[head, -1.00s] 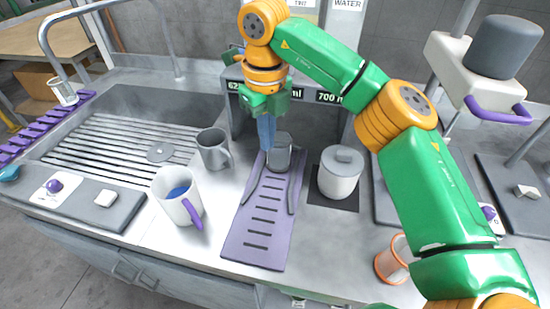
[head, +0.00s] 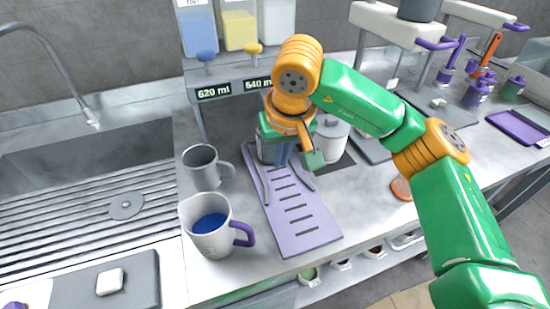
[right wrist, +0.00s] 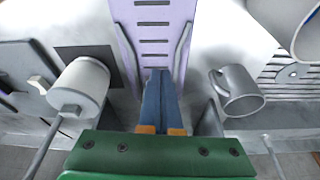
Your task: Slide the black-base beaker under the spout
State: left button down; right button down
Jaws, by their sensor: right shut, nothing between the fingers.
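My right gripper (head: 283,152) is shut and empty, pointing down over the far end of the purple slotted track (head: 300,213). The right wrist view shows its blue fingers (right wrist: 160,98) together between the rails of the track (right wrist: 153,30). A dark grey vessel stood at that end earlier and may be the black-base beaker; the gripper now mostly hides that spot, so I cannot tell its exact place. Coloured dispensers with spouts, one blue (head: 205,56) and one yellow (head: 253,48), hang above the back of the counter. My left gripper is not in view.
A grey mug (head: 202,168) and a white mug with blue liquid and a purple handle (head: 210,228) stand left of the track. A white lidded canister (head: 332,140) stands close right of the gripper. The sink (head: 80,165) is at the left.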

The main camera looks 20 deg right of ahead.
aim_at(272, 166)
jog(key=x, duration=0.5)
jog(key=shift+a+f+p, duration=0.1)
jog(key=shift+f+p, duration=0.25)
jog(key=shift+p, duration=0.05)
jog(key=w+p, duration=0.2)
jog(key=w, duration=0.1)
jog(key=shift+w+f, duration=0.1)
jog(key=shift+w, duration=0.15)
jog(key=shift+w+d+f, duration=0.2)
jog(key=shift+w, duration=0.2)
